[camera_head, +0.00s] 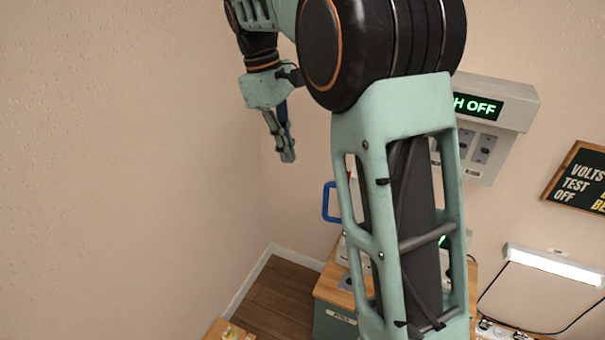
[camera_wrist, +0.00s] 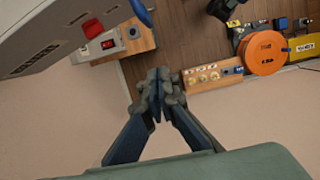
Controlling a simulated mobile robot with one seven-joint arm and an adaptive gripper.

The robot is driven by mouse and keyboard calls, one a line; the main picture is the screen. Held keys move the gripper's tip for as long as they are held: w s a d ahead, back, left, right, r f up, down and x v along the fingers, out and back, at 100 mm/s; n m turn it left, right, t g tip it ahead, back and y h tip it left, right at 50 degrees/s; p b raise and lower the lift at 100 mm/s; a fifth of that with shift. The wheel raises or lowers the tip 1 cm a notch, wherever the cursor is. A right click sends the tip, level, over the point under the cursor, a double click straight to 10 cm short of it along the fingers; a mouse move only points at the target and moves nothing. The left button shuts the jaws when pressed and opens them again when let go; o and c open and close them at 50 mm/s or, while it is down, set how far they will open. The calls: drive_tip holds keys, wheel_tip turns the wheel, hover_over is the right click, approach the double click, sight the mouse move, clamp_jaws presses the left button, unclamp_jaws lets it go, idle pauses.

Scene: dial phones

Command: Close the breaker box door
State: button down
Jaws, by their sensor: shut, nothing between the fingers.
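A grey wall box (camera_head: 485,155) with several dark switches hangs on the back wall, partly hidden behind my arm. Its projecting upper part carries a lit green sign, of which "H OFF" shows. I take it for the breaker box, but I cannot make out its door or how far it stands open. My gripper (camera_head: 288,155) is shut and empty, pointing down, left of the box and apart from it. In the wrist view the closed fingers (camera_wrist: 157,88) touch nothing. A large grey casing (camera_wrist: 60,30) with a dark label fills the upper left there; I cannot tell which thing it is.
A blue handle (camera_head: 327,203) stands out left of my arm. Below is a wooden-topped bench (camera_head: 330,285). A dark sign (camera_head: 582,180) and a lamp (camera_head: 550,265) are at the right. The wrist view shows an orange reel (camera_wrist: 264,53) and a red switch (camera_wrist: 93,28). The left wall side is free.

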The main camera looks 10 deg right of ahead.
drive_tip(key=s+d+f, duration=0.3)
drive_tip(key=d+f, duration=0.2)
drive_tip(key=f, duration=0.4)
drive_tip(key=shift+d+f, duration=0.3)
drive_tip(key=shift+f, duration=0.1)
drive_tip(key=shift+s, duration=0.1)
